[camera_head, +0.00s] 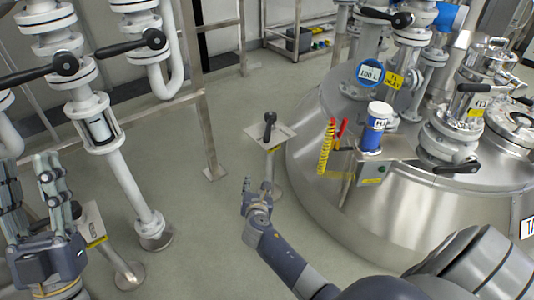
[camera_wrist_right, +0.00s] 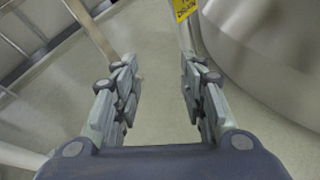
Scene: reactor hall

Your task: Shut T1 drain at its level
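A black lever handle (camera_head: 269,126) stands up on a small pale plate (camera_head: 284,136) on a floor post, left of the big steel vessel. A yellow tag (camera_head: 274,148) hangs at the plate's front edge; its print is too small to read here. A yellow tag with dark print also shows at the top of the right wrist view (camera_wrist_right: 184,8). My right gripper (camera_head: 262,184) is below and in front of the plate, apart from the handle. Its fingers are spread and empty in the right wrist view (camera_wrist_right: 158,85). My left gripper (camera_head: 26,172) is open and empty at the far left.
The domed steel vessel (camera_head: 310,150) fills the right, with a yellow coiled hose (camera_head: 326,148) on its side. White pipes with black levers (camera_head: 65,63) stand at left. Another tagged plate (camera_head: 90,220) is beside my left gripper. Floor (camera_head: 200,235) between is clear.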

